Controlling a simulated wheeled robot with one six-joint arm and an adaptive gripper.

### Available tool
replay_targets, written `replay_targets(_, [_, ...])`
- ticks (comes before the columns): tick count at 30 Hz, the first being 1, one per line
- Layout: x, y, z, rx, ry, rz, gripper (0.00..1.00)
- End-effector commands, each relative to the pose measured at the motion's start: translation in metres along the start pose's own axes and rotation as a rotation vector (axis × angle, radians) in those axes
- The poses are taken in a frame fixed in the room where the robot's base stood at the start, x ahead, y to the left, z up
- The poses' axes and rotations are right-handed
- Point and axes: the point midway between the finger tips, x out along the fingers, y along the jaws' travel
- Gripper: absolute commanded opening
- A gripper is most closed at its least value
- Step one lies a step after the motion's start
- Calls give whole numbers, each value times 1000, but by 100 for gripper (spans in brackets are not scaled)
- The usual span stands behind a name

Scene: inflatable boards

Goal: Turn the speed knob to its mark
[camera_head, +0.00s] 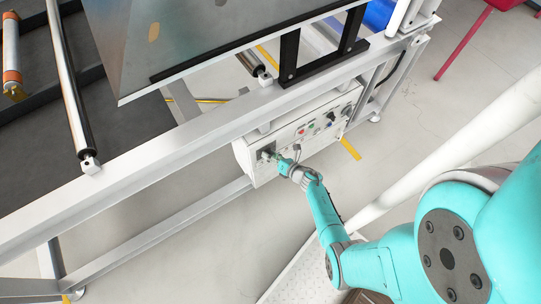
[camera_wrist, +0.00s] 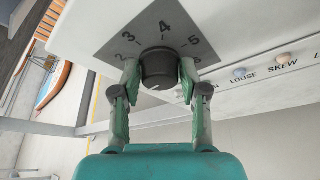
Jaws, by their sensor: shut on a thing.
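The speed knob (camera_wrist: 159,72) is a dark round knob in the middle of a grey dial plate (camera_wrist: 150,32) with printed numbers; 2, 3, 4 and 5 can be read around it in the wrist view. My gripper (camera_wrist: 158,75) has one finger on each side of the knob and is shut on it. A pale line shows on the knob's face, but I cannot tell exactly which number it points to. In the head view, my gripper (camera_head: 279,161) is at the left end of the white control box, and the knob is largely hidden there.
The white control box (camera_head: 262,177) hangs under a grey frame rail (camera_head: 200,128), with several small buttons and knobs to the right. Open floor (camera_head: 215,235) lies below.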

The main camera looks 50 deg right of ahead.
Motion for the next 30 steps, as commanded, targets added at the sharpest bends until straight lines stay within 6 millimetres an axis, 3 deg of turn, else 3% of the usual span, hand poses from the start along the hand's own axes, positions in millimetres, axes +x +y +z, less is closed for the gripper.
replay_targets(21, [2, -4, 1, 618, -2, 255, 9])
replay_targets(30, [2, -4, 1, 758, -2, 313, 9])
